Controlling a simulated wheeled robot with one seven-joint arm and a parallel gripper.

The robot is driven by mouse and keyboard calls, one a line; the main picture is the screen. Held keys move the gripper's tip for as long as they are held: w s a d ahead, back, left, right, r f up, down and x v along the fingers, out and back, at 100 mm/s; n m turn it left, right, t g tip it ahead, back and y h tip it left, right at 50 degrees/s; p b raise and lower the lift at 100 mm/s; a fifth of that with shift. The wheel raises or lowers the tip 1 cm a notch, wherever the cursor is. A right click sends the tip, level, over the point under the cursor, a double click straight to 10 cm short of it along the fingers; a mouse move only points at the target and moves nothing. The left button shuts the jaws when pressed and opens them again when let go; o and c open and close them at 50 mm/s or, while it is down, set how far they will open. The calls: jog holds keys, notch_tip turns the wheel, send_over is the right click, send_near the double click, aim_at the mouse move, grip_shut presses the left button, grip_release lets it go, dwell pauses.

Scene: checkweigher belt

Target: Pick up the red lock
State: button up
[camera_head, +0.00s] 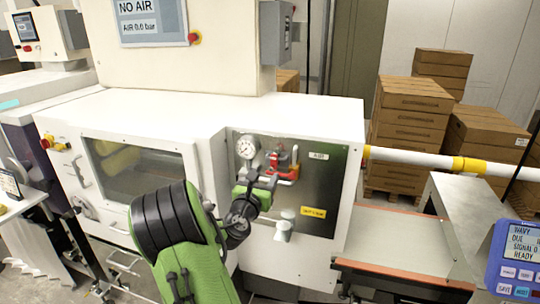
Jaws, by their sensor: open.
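A small red item (274,159), which looks like the red lock, is on the grey metal panel (327,180) of the white machine, beside the pressure gauge. Red and pale valve parts (293,170) are close to its right, and it is too small to tell exactly where the lock ends. My gripper (272,181) is in front of the panel, just below the red item, with its jaws open. I see nothing held in it. Whether it touches the red item or the valve cannot be told from this view.
A round gauge (247,147) is at the panel's upper left. A grey cup-like fitting (284,228) sticks out below my gripper. A white and yellow pipe (425,158) runs right from the machine. A belt (400,238) is at lower right, with stacked brown boxes (408,127) behind.

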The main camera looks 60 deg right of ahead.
aim_at(273, 159)
jog(key=d+p, duration=0.1)
jog(key=d, duration=0.2)
jog(key=w+d+p, duration=0.1)
jog(key=d, duration=0.3)
jog(key=w+d+p, duration=0.1)
jog(key=d, duration=0.2)
jog(key=shift+w+d, duration=0.25)
jog(key=shift+w+d+f, duration=0.1)
jog(key=shift+d+f, duration=0.05)
jog(key=shift+d, duration=0.05)
jog(key=shift+a, duration=0.2)
jog(key=shift+c, duration=0.3)
grip_shut()
